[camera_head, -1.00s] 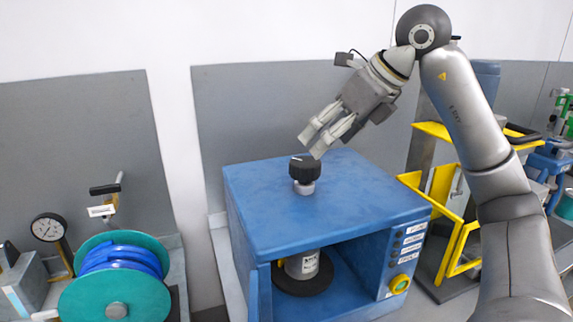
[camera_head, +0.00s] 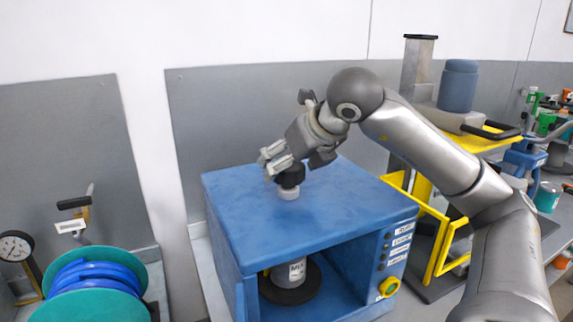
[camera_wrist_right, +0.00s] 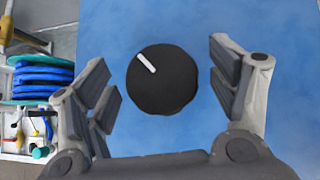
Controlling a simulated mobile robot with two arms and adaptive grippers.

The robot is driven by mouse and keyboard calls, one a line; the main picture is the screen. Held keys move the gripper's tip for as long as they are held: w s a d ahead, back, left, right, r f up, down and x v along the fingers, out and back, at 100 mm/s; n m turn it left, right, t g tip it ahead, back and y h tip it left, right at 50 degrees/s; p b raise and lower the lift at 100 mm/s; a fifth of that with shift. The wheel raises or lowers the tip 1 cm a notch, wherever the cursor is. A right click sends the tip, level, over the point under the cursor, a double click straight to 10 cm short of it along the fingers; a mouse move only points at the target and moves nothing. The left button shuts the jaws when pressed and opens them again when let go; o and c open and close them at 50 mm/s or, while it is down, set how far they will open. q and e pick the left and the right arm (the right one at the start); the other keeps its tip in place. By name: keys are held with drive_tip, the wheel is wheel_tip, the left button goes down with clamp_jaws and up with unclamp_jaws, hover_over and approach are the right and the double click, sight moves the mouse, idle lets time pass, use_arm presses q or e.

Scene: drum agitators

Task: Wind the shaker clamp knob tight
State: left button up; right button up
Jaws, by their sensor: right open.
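The clamp knob (camera_head: 291,177) is black and round, on a grey collar on top of the blue shaker box (camera_head: 250,220). In the right wrist view the knob (camera_wrist_right: 162,80) shows a white line pointing to the upper left. My right gripper (camera_head: 271,160) is at the knob in the head view. In the wrist view its open fingers (camera_wrist_right: 165,88) stand on either side of the knob, with a gap on each side. A can (camera_head: 297,270) stands on a dark round plate inside the box, under the knob. My left gripper is not in view.
A green reel with blue hose (camera_head: 95,278) and a dial gauge (camera_head: 15,246) stand at the left. A yellow-framed machine (camera_head: 436,240) stands close to the box's right. The box top around the knob is clear.

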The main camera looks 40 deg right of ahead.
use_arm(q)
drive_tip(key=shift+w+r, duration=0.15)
use_arm(e)
drive_tip(key=shift+x, duration=0.85)
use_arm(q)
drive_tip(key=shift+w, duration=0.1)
use_arm(e)
drive_tip(key=shift+c, duration=0.4)
drive_tip(key=c, duration=1)
drive_tip(key=shift+o, duration=0.2)
drive_tip(key=shift+f, duration=0.1)
